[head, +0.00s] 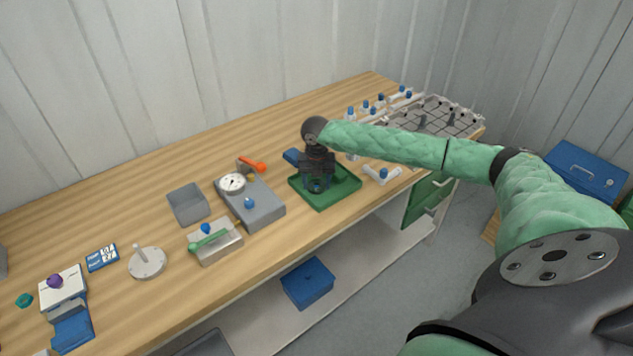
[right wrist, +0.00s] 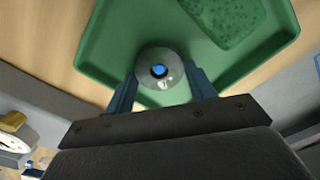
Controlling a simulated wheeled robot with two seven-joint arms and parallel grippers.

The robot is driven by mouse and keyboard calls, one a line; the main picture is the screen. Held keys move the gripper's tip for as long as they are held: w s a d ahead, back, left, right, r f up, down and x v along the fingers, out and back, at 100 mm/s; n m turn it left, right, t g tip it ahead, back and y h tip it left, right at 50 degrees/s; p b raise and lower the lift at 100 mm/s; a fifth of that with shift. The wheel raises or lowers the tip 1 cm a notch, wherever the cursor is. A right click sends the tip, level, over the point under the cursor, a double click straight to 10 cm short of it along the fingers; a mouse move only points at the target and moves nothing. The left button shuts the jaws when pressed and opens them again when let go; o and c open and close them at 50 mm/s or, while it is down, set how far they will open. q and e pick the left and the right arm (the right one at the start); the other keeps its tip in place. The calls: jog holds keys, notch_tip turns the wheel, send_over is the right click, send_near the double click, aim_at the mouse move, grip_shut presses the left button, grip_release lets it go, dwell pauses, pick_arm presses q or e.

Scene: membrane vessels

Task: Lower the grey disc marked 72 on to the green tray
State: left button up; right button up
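The green tray (head: 343,201) lies near the front edge of the wooden bench; it also fills much of the right wrist view (right wrist: 110,40). My right gripper (head: 317,184) reaches down over the tray. In the right wrist view its two blue fingers (right wrist: 162,82) stand on either side of a small round grey disc (right wrist: 149,86) with a blue centre and appear to press on its sides. The disc is seen over the tray, but I cannot tell whether it touches it. The mark 72 is not readable. My left gripper is not in view.
A darker green textured pad (right wrist: 228,18) lies in the tray.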

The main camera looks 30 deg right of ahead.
jog(key=o, duration=0.4)
jog(key=shift+r, duration=0.3)
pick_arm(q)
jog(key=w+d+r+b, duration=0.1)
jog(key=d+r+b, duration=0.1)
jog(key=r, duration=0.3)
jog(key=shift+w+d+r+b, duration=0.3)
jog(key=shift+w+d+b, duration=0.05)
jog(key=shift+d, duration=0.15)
pick_arm(e)
jog(key=shift+r, duration=3.6)
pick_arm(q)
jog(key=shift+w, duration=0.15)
